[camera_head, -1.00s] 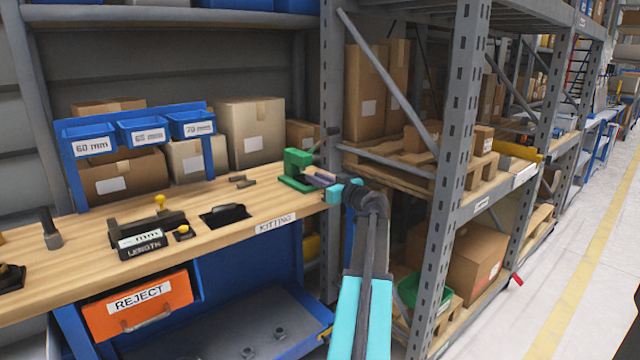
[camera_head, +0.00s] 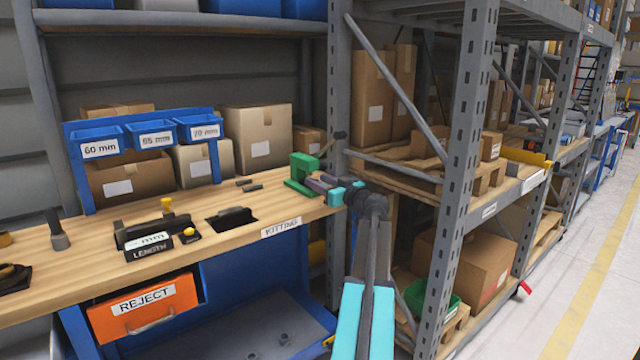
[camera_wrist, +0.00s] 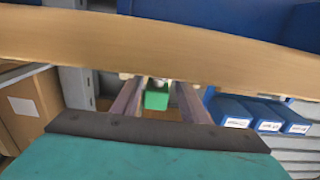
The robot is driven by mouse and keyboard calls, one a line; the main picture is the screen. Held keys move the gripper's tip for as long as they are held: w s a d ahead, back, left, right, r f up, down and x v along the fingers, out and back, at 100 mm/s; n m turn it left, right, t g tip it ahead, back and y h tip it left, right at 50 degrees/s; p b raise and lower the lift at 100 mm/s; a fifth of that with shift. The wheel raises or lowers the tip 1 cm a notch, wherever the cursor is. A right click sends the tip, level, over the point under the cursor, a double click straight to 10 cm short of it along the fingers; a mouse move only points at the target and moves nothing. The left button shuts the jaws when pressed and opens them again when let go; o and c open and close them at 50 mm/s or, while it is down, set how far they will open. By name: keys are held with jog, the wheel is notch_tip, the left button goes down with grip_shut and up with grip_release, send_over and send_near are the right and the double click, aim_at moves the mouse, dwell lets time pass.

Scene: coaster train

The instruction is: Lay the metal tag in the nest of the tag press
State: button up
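The green tag press (camera_head: 303,168) stands at the right end of the wooden bench, with its dark lever up to the right. My gripper (camera_head: 312,184) is at its right side, low over the bench end, with its fingers pointing toward it. In the wrist view my two fingers (camera_wrist: 158,98) are apart, and a green part of the press (camera_wrist: 156,98) shows between them. I cannot make out a metal tag in or near the fingers. The nest of the press is too small and partly covered to see.
The bench (camera_head: 100,232) holds a length gauge (camera_head: 150,245) and a black-handled tool (camera_head: 232,216). Small dark bars (camera_head: 250,186) lie left of the press. Blue bins (camera_head: 150,135) stand behind. A grey rack post (camera_head: 466,150) rises right of my arm.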

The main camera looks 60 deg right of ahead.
jog(key=shift+s, duration=0.1)
jog(key=v, duration=1.3)
jog(key=shift+s, duration=0.35)
dwell(0.4)
